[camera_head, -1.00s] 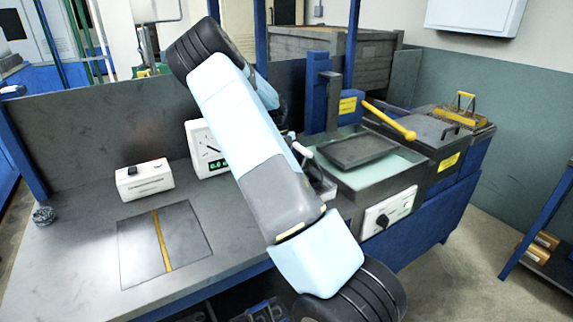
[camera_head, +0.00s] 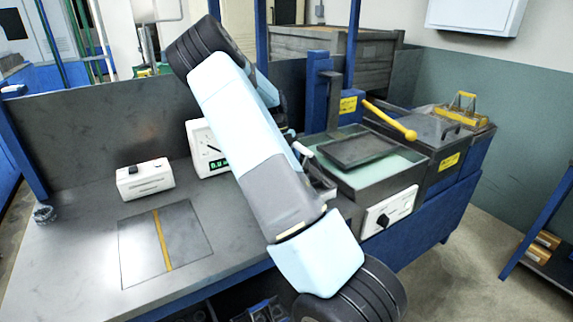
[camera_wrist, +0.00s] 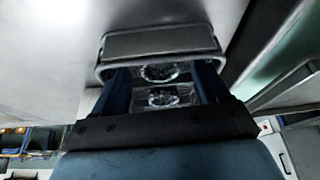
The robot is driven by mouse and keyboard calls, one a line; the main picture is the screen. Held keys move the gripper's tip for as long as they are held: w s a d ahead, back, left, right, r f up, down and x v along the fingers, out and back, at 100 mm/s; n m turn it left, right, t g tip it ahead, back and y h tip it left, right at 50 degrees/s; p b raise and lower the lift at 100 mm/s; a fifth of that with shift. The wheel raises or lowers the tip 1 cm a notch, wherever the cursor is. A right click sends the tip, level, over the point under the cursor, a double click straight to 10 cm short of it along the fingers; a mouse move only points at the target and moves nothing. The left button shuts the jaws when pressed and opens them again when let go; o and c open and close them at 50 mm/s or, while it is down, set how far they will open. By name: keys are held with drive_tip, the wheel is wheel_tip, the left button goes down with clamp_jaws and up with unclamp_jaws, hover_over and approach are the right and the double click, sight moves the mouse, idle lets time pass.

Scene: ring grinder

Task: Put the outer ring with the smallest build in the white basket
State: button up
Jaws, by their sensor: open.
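My gripper (camera_wrist: 165,85) shows in the wrist view with its two dark blue fingers spread apart. Two shiny, round, ring-like shapes (camera_wrist: 160,73) show between the fingers, one above the other; I cannot tell whether they are outer rings or part of a device. They sit at a grey box-like thing with a rounded metal frame (camera_wrist: 160,43). I see nothing held. In the head view my arm hides the gripper. I cannot make out a white basket in either view.
A machine with a dark tray (camera_head: 357,150) and yellow-knobbed lever (camera_head: 390,120) stands right. A small ridged round object (camera_head: 44,214) lies at left.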

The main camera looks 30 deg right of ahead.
drive_tip(key=d+v, duration=0.1)
drive_tip(key=v, duration=1)
drive_tip(key=s+a+r+n+t+y, duration=0.25)
drive_tip(key=s+a+r+n, duration=0.35)
drive_tip(key=s+r+n, duration=0.35)
drive_tip(key=s+a+r+n+t, duration=0.2)
drive_tip(key=s+a+n, duration=0.3)
drive_tip(key=s+n, duration=0.3)
drive_tip(key=s+a+r+n+t+h, duration=0.1)
drive_tip(key=s+a+r+n+t, duration=0.1)
drive_tip(key=s+a+n, duration=0.3)
drive_tip(key=s+a+r+n+t+h, duration=0.1)
drive_tip(key=s+a+r+n+t, duration=0.2)
drive_tip(key=s+n, duration=0.9)
drive_tip(key=s+a, duration=0.2)
drive_tip(key=s, duration=0.2)
drive_tip(key=shift+a+t, duration=0.3)
drive_tip(key=shift+t, duration=0.05)
